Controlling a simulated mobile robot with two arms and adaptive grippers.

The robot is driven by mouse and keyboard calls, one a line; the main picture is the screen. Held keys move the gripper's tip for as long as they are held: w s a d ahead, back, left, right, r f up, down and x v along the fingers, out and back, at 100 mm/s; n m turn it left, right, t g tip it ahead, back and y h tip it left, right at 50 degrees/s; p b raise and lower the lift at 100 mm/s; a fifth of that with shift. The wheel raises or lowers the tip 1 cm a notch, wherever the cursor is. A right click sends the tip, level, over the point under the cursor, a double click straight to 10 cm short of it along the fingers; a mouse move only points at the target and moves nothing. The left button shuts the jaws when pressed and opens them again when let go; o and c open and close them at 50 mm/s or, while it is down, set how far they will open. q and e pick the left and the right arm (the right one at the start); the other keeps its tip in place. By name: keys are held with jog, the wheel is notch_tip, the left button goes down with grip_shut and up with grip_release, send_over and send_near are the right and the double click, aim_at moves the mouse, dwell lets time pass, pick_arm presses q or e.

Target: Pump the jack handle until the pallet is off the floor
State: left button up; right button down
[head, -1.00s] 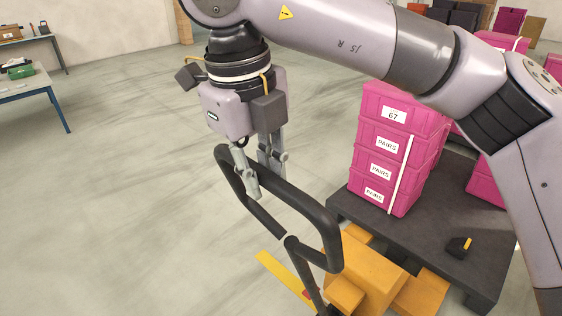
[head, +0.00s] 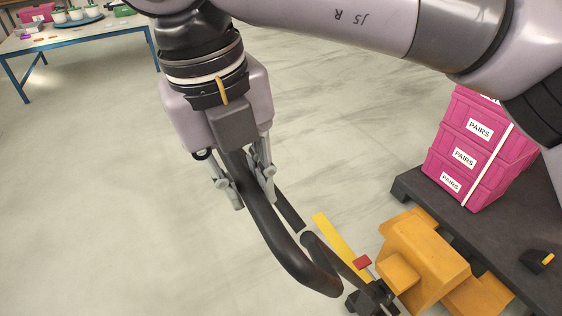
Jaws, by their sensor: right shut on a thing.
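The black loop handle (head: 267,222) of the jack slants from my gripper down to the right in the head view. My right gripper (head: 246,195) is shut on the handle's far bar, with a finger on each side. The yellow-orange jack body (head: 424,250) stands at the lower right, with a black pivot at the handle's foot. The dark pallet (head: 424,192) stands behind the jack body and carries stacked pink crates (head: 478,148). The gap under the pallet is too hidden to judge its height. My left gripper is out of the view.
A small red part (head: 362,262) sits by the handle's foot, and a yellow strip (head: 335,243) lies beside it. A small black and yellow thing (head: 538,262) lies on the pallet. A blue-legged table (head: 80,38) stands at the far left. The floor between is clear.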

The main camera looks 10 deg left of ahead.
jog(key=s+a+f+b, duration=0.2)
jog(key=s+a+f, duration=0.3)
jog(key=a, duration=0.1)
jog(key=shift+s+a+b, duration=0.25)
jog(key=shift+a+b, duration=0.05)
jog(key=shift+r, duration=0.1)
